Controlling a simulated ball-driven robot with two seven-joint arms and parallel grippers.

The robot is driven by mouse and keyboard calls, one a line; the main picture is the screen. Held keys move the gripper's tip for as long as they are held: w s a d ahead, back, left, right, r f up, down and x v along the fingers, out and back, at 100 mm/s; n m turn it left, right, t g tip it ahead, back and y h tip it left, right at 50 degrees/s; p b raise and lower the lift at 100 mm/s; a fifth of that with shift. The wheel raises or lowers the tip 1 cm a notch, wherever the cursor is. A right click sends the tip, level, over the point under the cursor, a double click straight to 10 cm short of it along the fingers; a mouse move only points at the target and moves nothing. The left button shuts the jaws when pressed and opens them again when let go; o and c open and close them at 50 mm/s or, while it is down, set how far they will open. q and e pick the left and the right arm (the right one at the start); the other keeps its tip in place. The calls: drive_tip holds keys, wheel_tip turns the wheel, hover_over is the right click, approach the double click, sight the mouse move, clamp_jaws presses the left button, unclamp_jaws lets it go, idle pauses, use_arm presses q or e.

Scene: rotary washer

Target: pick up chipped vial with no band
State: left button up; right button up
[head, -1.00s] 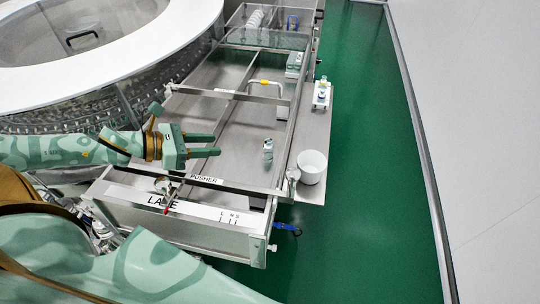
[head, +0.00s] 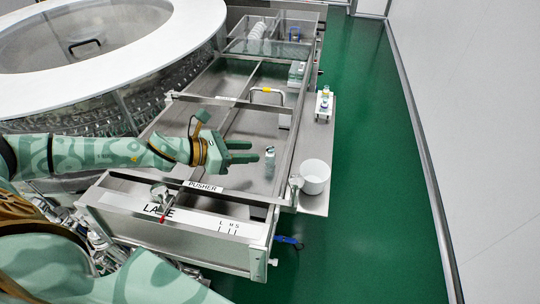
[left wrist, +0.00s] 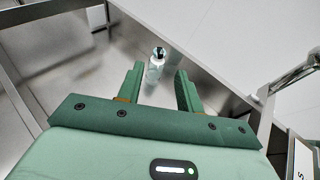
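A small clear vial (head: 269,158) with a dark top stands upright on the steel lane floor. It also shows in the left wrist view (left wrist: 155,64), ahead of and between the fingers. Any chip or band on it is too small to tell. My left gripper (head: 255,151) is open and empty, its fingers pointing right toward the vial and just short of it. In the left wrist view its two fingers (left wrist: 159,80) are spread apart. My right gripper is not in view; a green arm of mine crosses the lower left.
The lane has steel walls and a crossbar labelled PUSHER (head: 203,187). A white cup (head: 314,177) and a small rack with vials (head: 324,104) stand on the right ledge. A bent handle with a yellow grip (head: 267,90) rises beyond. The round washer (head: 100,45) is at left.

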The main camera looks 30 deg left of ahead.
sight(268, 152)
use_arm(q)
drive_tip(key=p+x, duration=0.1)
drive_tip(key=x, duration=0.5)
drive_tip(key=shift+a+f+p, duration=0.1)
drive_tip(key=shift+f+p, duration=0.1)
drive_tip(key=shift+p, duration=0.2)
drive_tip(key=shift+c, duration=0.7)
drive_tip(key=c, duration=0.6)
